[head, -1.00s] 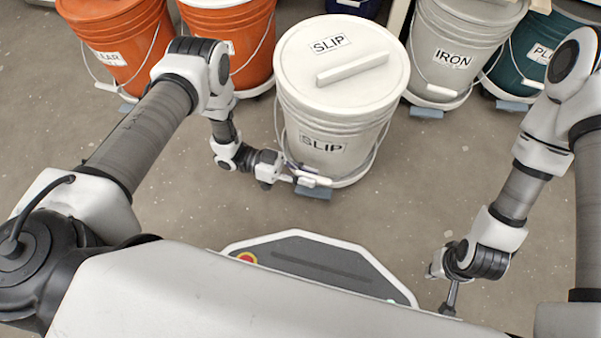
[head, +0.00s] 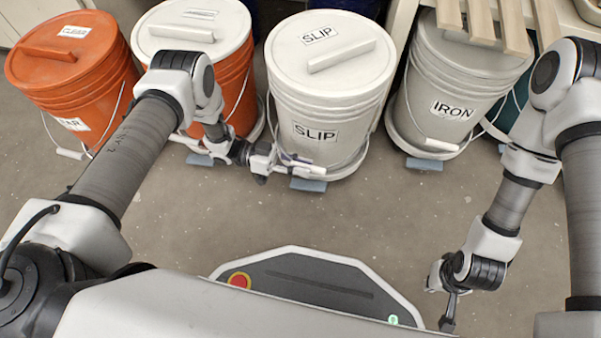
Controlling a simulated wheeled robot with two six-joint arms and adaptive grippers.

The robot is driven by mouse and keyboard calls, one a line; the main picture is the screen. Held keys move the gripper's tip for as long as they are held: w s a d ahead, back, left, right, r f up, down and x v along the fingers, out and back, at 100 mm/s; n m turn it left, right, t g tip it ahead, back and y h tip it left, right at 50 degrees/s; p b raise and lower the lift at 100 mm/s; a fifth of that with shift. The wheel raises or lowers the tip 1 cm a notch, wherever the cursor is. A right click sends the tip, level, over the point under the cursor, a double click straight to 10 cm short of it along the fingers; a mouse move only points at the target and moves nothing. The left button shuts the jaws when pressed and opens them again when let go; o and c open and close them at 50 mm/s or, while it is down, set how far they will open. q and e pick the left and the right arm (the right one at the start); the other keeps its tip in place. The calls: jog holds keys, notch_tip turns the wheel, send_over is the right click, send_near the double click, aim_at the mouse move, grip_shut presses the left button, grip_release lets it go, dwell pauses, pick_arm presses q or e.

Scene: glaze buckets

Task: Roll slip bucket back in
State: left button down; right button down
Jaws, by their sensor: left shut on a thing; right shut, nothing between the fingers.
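The slip bucket (head: 325,110) is white, lidded and upright on a low wheeled base with a blue-grey tab (head: 308,185) at the front. It stands between an orange bucket and the IRON bucket, its front edge a little nearer to me than theirs. My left gripper (head: 283,163) is at the lower front of the slip bucket, shut on the white grip of its wire handle (head: 305,169); the fingers are small and partly hidden. My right gripper (head: 447,312) is shut and empty, low over the floor at the right, well apart from the bucket.
Left of the slip bucket stand an orange bucket with a white lid (head: 190,28) and the orange CLEAR bucket (head: 75,75). At right is the grey IRON bucket (head: 455,95), under wooden slats (head: 480,20). A teal bucket is partly hidden beyond it. The floor (head: 350,225) in front is clear.

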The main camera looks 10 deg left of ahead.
pick_arm(q)
jog(key=shift+w, duration=0.4)
jog(key=c, duration=1.1)
grip_release()
